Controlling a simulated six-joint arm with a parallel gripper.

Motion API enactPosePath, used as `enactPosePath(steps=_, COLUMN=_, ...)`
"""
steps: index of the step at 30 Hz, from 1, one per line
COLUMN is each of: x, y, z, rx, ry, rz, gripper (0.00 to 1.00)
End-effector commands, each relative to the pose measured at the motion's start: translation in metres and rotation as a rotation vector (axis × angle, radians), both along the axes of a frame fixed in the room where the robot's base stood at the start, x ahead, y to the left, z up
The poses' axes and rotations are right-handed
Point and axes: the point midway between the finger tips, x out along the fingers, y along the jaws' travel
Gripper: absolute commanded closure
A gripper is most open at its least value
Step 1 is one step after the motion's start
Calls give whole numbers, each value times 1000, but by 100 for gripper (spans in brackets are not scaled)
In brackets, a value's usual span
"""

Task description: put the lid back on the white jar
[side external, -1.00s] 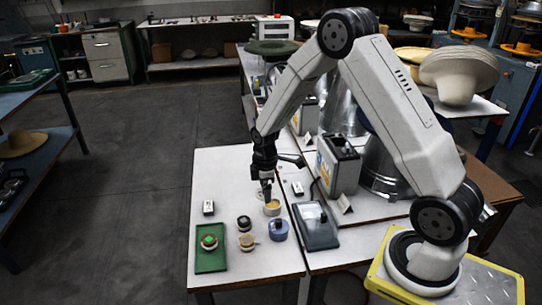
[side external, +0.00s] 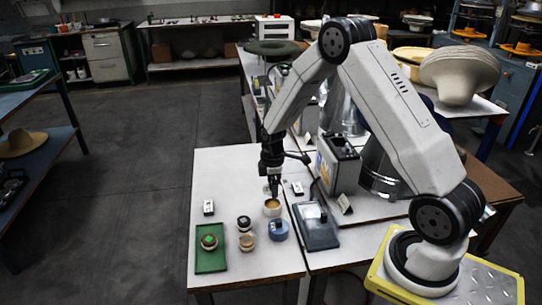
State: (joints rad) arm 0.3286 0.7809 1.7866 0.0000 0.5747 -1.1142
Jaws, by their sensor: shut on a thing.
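The white jar (side external: 272,208) stands upright near the right edge of the white table, with a yellowish open top facing up. My gripper (side external: 272,191) points down just above the jar. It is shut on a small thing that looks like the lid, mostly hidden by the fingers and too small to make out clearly. I cannot tell whether the held thing touches the jar's rim.
A blue jar (side external: 278,231), a dark-topped jar (side external: 244,223) and a tan jar (side external: 247,242) stand in front. A green tray (side external: 210,263) holds a small round item. A dark device (side external: 317,228) lies right. The table's front is clear.

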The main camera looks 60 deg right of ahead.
Motion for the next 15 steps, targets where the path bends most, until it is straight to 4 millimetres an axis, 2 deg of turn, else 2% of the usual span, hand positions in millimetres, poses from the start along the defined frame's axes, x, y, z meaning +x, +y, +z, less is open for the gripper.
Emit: enactPosePath(steps=15, x=0, y=0, z=-36, rx=0, ry=0, rz=0, gripper=67)
